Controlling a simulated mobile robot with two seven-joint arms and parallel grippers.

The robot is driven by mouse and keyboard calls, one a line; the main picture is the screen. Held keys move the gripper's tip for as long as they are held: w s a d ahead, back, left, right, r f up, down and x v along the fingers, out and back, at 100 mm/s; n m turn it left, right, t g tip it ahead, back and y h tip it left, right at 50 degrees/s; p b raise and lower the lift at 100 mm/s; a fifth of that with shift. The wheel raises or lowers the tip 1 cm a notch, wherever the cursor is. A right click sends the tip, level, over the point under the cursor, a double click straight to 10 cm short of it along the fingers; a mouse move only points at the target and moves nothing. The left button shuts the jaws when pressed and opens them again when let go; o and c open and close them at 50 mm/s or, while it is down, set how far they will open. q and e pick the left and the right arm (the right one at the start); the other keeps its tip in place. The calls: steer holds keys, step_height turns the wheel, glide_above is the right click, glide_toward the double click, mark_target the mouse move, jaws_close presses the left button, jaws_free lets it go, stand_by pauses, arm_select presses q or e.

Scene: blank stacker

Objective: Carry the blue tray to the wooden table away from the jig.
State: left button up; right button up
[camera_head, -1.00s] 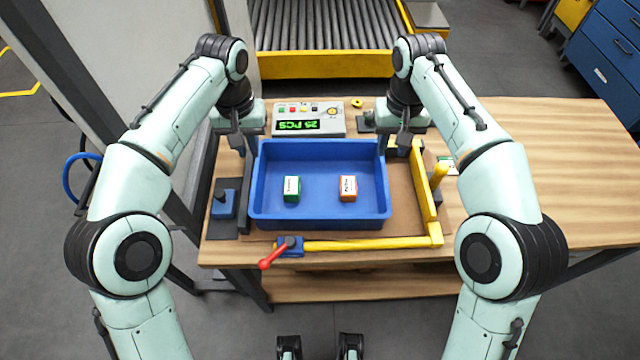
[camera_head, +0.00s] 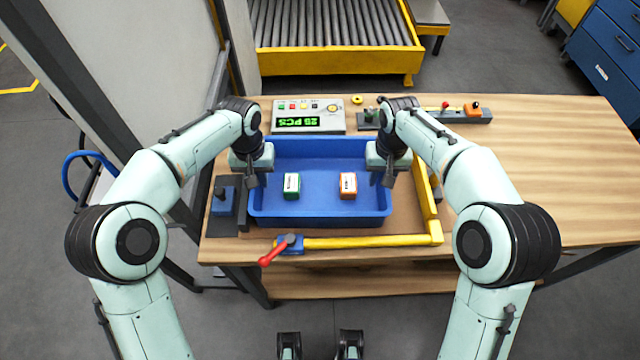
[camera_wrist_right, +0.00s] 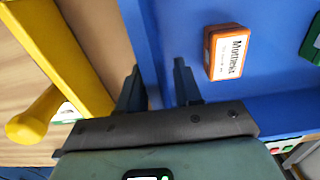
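The blue tray (camera_head: 320,213) sits level inside the jig (camera_head: 375,242) on the wooden table (camera_head: 540,170). A green-and-white box (camera_head: 292,186) and an orange-and-white box (camera_head: 348,186) lie on its floor. My left gripper (camera_head: 252,182) points down at the tray's left wall; its finger gap is hidden. My right gripper (camera_head: 388,180) points down at the right wall. In the right wrist view its fingers (camera_wrist_right: 157,85) are apart, one on each side of the tray wall (camera_wrist_right: 150,40). The orange box (camera_wrist_right: 226,52) also shows there, clear of the fingers.
Yellow rails border the jig's right and front sides, with a red-handled clamp (camera_head: 275,250) at front left. A counter box (camera_head: 308,117) and a control bar (camera_head: 440,115) stand behind. The table's right half is bare. A roller conveyor (camera_head: 335,25) lies beyond.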

steer(key=shift+f, duration=0.1)
arm_select(q)
steer(key=shift+c, duration=0.9)
arm_select(e)
steer(key=shift+c, duration=0.9)
arm_select(q)
jaws_close()
arm_select(e)
jaws_close()
